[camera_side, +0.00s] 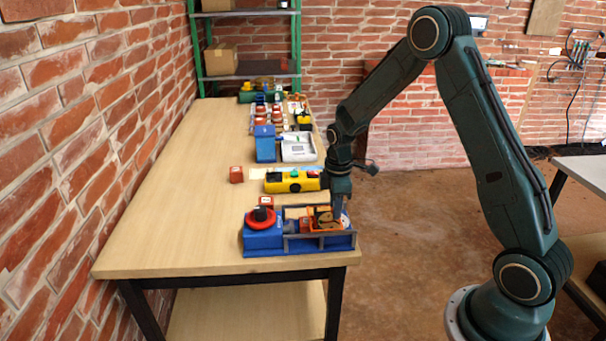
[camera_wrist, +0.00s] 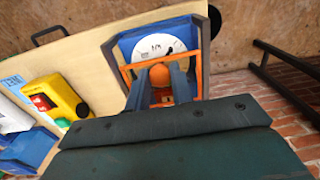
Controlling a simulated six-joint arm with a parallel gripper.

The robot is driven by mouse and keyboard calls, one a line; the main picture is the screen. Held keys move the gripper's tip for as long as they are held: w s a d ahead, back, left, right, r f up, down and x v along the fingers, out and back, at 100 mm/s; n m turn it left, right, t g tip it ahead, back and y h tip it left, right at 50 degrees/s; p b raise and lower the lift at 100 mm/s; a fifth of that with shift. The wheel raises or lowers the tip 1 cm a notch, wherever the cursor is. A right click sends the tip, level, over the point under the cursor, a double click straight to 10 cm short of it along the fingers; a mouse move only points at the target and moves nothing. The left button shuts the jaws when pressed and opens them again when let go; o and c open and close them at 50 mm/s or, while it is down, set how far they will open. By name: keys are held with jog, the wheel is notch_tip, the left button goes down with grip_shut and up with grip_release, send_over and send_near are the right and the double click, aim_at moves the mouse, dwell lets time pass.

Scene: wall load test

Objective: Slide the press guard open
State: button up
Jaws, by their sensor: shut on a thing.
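The press (camera_side: 262,240) is a blue unit at the near end of the bench, with a red ring and black knob on its left block. Its orange guard (camera_side: 322,224) stands between grey rails on the right part of the base. In the wrist view the guard (camera_wrist: 201,62) is an orange frame with a round orange knob (camera_wrist: 160,76), and a white dial (camera_wrist: 158,46) shows beyond it. My gripper (camera_side: 339,208) reaches down onto the guard from above. In the wrist view its two fingers (camera_wrist: 161,84) are shut on the orange knob. The guard's lower edges are hidden.
A yellow box with red and green buttons (camera_side: 291,184) lies just behind the press. A blue box (camera_side: 265,146) and a white device (camera_side: 298,148) stand farther back. The bench's left part is clear.

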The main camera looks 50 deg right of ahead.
jog(key=shift+s+d, duration=0.95)
jog(key=shift+d, duration=0.05)
dwell(0.4)
jog(key=o, duration=0.9)
jog(key=shift+c, duration=0.2)
notch_tip(320, 180, up, 7)
dwell(0.8)
jog(key=shift+a+r, duration=0.1)
